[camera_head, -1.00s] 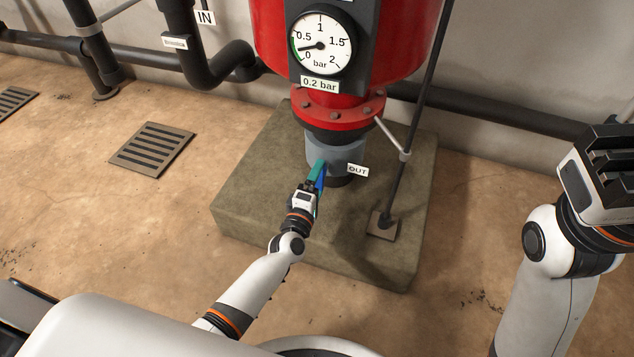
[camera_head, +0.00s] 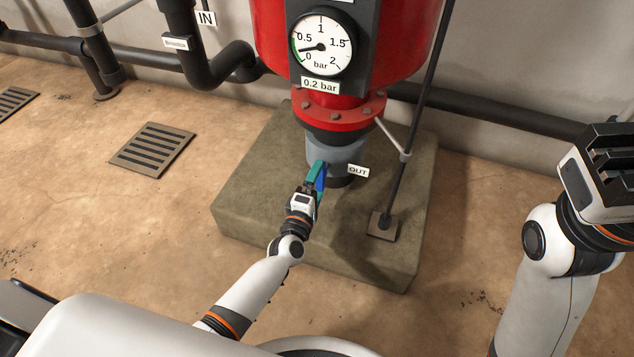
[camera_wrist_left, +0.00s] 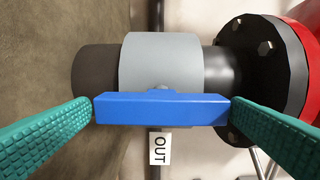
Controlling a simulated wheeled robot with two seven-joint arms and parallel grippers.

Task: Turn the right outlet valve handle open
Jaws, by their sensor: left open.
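The blue valve handle (camera_head: 321,179) is on the grey outlet valve body (camera_head: 338,152) under the red tank, beside an "OUT" tag (camera_head: 358,170). In the left wrist view the handle (camera_wrist_left: 162,108) is a straight blue bar lying across the grey valve body (camera_wrist_left: 160,65), along the pipe. My left gripper (camera_head: 317,173) is open at the handle. Its green fingers (camera_wrist_left: 162,112) stand at the bar's two ends, very close to it; I cannot tell whether they touch. My right gripper (camera_head: 606,168) is raised at the right edge, away from the valve; its jaw opening is unclear.
The red tank (camera_head: 408,50) carries a gauge (camera_head: 321,45) with a "0.2 bar" label. It stands over a concrete plinth (camera_head: 255,185). A thin dark post (camera_head: 410,130) rises right of the valve. Dark pipes (camera_head: 500,115) run along the wall. Floor grates (camera_head: 152,150) lie left.

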